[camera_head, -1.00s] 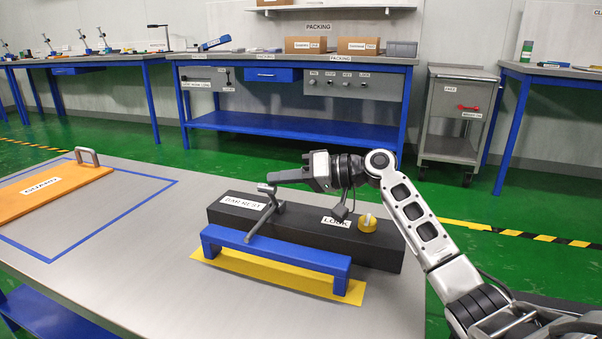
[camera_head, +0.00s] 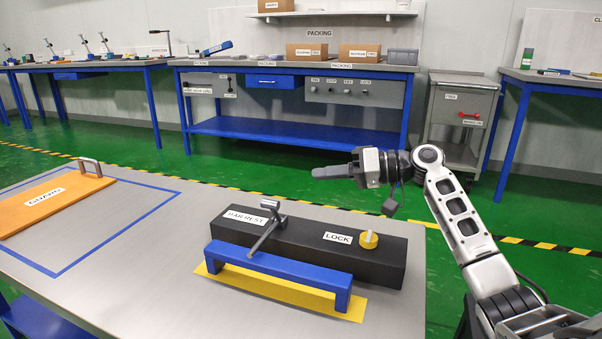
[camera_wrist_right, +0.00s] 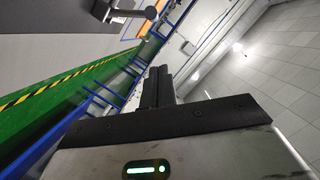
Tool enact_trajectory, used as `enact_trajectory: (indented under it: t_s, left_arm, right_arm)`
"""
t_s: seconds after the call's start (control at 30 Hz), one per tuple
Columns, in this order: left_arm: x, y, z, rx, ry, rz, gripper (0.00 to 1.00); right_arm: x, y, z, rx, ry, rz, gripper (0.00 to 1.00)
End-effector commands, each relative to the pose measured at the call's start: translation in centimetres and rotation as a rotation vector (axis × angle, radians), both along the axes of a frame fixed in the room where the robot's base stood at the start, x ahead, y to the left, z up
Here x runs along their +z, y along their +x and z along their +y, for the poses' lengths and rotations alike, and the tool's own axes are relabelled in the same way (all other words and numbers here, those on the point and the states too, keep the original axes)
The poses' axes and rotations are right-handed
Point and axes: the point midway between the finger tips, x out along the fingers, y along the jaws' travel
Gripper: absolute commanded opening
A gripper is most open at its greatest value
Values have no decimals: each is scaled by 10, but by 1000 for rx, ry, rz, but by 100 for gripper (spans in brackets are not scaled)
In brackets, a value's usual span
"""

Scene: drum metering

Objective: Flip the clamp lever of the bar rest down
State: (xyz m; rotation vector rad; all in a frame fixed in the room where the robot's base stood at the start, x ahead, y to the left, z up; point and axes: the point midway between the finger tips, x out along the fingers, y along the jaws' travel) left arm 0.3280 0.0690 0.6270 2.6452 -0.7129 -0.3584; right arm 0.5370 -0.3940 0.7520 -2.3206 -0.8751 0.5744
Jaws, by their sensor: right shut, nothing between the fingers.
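The bar rest (camera_head: 305,245) is a long black block on the grey table, with a BAR REST label on its left and a LOCK label towards its right. Its grey clamp lever (camera_head: 267,234) stands at the left part, slanting from a bent upper end down towards the blue bar in front. My right gripper (camera_head: 333,172) is shut and empty, above and behind the block, right of the lever and apart from it. In the right wrist view its closed fingers (camera_wrist_right: 158,88) point over the floor. My left gripper is not in view.
A yellow knob (camera_head: 369,240) sits at the block's right. A blue bar-shaped handle (camera_head: 280,265) stands over a yellow strip (camera_head: 290,295) in front. An orange guard board (camera_head: 50,203) lies at the left. The table between is clear.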

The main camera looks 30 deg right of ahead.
Motion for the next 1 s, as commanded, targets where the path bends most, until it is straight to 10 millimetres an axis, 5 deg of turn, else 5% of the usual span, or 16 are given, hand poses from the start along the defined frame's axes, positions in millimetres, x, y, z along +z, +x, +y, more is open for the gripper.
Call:
enact_trajectory:
  t_s: [0.2,0.8,1.0]
  left_arm:
    - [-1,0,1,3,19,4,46]
    - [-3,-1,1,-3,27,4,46]
    - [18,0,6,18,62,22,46]
  right_arm:
    - [4,-14,-14,1,0,0,0]
    - [4,-15,-16,0,0,-2,0]
    - [39,-15,-16,0,0,-2,0]
